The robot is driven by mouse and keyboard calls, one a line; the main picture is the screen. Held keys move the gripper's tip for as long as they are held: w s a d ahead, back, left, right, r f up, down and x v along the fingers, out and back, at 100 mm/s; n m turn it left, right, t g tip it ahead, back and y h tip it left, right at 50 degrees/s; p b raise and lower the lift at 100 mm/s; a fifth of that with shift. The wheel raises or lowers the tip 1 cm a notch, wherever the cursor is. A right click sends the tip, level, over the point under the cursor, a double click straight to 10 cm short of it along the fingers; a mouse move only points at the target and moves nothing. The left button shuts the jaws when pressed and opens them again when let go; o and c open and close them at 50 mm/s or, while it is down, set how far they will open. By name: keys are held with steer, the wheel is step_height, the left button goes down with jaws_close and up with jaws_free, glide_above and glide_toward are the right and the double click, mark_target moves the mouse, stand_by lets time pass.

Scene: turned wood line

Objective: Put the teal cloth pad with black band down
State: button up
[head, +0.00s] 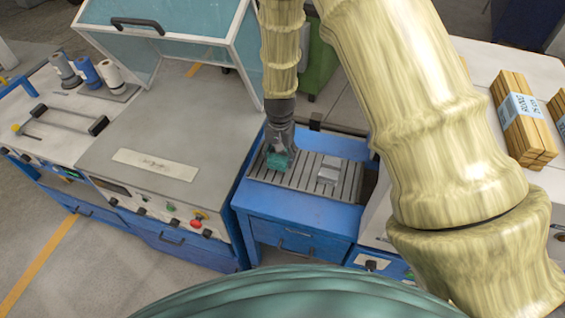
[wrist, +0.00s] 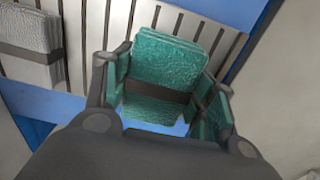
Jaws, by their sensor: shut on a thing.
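The teal cloth pad with a black band (wrist: 170,62) is between my gripper's fingers in the wrist view. It also shows in the head view (head: 276,160), over the left part of the slatted grey rack. My gripper (head: 279,152) points down and is shut on the pad. In the wrist view my gripper (wrist: 165,95) has a finger on each side of the pad. I cannot tell whether the pad touches the slats below it.
A grey pad with a dark band (wrist: 30,45) lies on the slatted rack (head: 300,186), right of my gripper in the head view (head: 330,170). The rack tops a blue cabinet (head: 290,215). A machine with a raised glass lid (head: 180,75) stands left. Banded wood bundles (head: 522,120) lie right.

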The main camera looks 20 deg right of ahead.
mark_target(282, 160)
steer(key=shift+w+d+f, duration=0.1)
steer(key=shift+w+d, duration=0.1)
steer(key=shift+d, duration=0.3)
steer(key=shift+f+b, duration=1.25)
steer(key=shift+f, duration=0.45)
steer(key=shift+s, duration=0.1)
steer(key=shift+f, duration=0.15)
steer(key=o, duration=1.2)
steer(key=shift+c, duration=0.2)
steer(key=shift+r, duration=0.25)
steer(key=shift+r+b, duration=2.25)
steer(key=shift+r, duration=3.65)
